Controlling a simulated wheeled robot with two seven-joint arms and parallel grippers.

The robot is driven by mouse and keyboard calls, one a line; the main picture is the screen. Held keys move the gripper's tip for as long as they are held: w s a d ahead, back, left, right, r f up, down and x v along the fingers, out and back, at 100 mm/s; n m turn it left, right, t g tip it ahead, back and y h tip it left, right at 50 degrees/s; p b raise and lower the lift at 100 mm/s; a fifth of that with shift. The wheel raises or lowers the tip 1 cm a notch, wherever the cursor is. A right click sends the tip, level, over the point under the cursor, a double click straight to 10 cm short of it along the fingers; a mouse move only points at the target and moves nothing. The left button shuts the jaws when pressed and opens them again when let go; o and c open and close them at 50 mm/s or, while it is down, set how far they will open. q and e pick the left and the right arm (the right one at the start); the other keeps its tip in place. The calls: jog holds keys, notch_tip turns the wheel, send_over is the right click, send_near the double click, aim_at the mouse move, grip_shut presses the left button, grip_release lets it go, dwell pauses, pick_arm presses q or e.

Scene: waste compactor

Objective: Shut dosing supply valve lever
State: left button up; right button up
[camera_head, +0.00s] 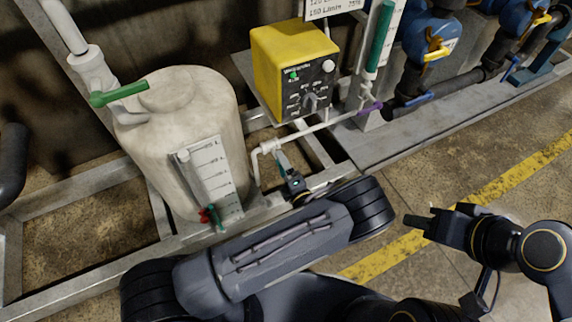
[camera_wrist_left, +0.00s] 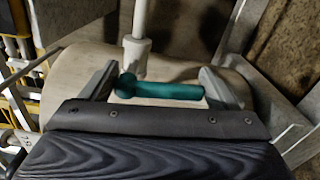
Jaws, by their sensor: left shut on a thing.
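The teal valve lever (camera_wrist_left: 165,88) lies between the two fingers of my left gripper (camera_wrist_left: 160,90) in the left wrist view, with a white pipe fitting behind it. My left gripper is shut on this lever. In the head view the lever (camera_head: 282,160) shows as a small teal piece by the white pipe, right of the tank. My left gripper (camera_head: 293,180) is just below it there, mostly hidden by my own arm. My right gripper (camera_head: 418,221) is away over the floor at the right and touches nothing. Its jaw opening is not clear.
A beige tank (camera_head: 190,125) with a green lever (camera_head: 118,94) above and a gauge stands at the left. A yellow dosing pump (camera_head: 292,62) stands behind. Blue pumps (camera_head: 428,35) and pipes with more levers are at the back right. The floor at right is clear.

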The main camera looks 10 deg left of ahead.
pick_arm(q)
jog(key=shift+s+a+f+m, duration=0.1)
jog(key=shift+s+a+m, duration=0.05)
jog(key=shift+m, duration=0.35)
dwell(0.3)
jog(key=o, duration=1.3)
jog(key=p+v, duration=0.1)
jog(key=v, duration=0.6)
jog(key=shift+s+d+p, duration=0.2)
jog(key=shift+s+p, duration=0.15)
